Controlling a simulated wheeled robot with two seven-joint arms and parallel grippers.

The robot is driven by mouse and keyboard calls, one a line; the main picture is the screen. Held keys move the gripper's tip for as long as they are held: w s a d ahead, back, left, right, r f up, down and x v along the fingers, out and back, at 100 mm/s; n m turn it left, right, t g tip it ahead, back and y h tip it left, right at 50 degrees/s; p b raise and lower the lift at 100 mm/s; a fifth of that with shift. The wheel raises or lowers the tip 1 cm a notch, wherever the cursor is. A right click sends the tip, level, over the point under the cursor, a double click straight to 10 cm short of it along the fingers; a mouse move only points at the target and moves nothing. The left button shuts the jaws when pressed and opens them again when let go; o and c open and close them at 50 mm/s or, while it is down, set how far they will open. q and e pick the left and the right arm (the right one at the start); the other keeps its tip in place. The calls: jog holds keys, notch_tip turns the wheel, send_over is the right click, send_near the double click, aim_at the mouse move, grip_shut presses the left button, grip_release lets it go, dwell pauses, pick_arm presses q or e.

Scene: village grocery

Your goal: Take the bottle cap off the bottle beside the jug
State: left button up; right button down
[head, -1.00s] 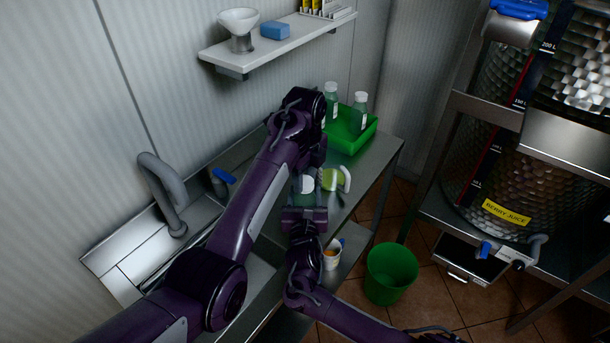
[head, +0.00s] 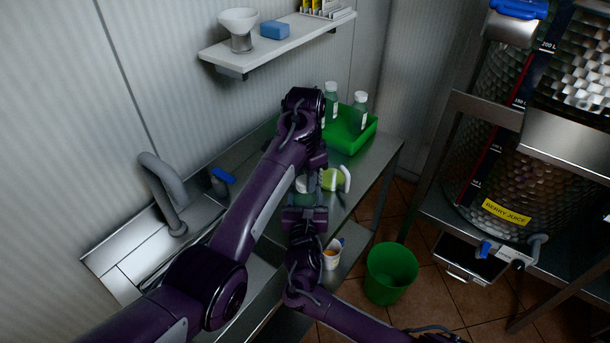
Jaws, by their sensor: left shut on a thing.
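A green bottle (head: 303,200) with a white cap (head: 302,184) is at the counter's middle, partly hidden by my arms. A light green jug (head: 333,180) with a white handle stands just to its right. My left gripper (head: 312,176) reaches down from above and is shut at the white cap; its fingertips are partly hidden. My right gripper (head: 304,208) comes from below, right by the bottle's body. Its fingers are too dark and small to tell whether they are closed.
A green crate (head: 352,141) holding capped bottles (head: 361,108) stands at the counter's far end. A sink with a grey tap (head: 168,195) is at left. A green bucket (head: 391,274) stands on the floor.

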jog(key=shift+a, duration=0.1)
pick_arm(q)
jog(key=o, duration=1.1)
jog(key=shift+r, duration=0.1)
notch_tip(320, 180, up, 8)
jog(key=shift+f, duration=0.1)
jog(key=shift+c, duration=0.3)
jog(key=shift+f, duration=4)
jog(key=c, duration=0.9)
jog(key=o, duration=1)
jog(key=shift+c, duration=0.2)
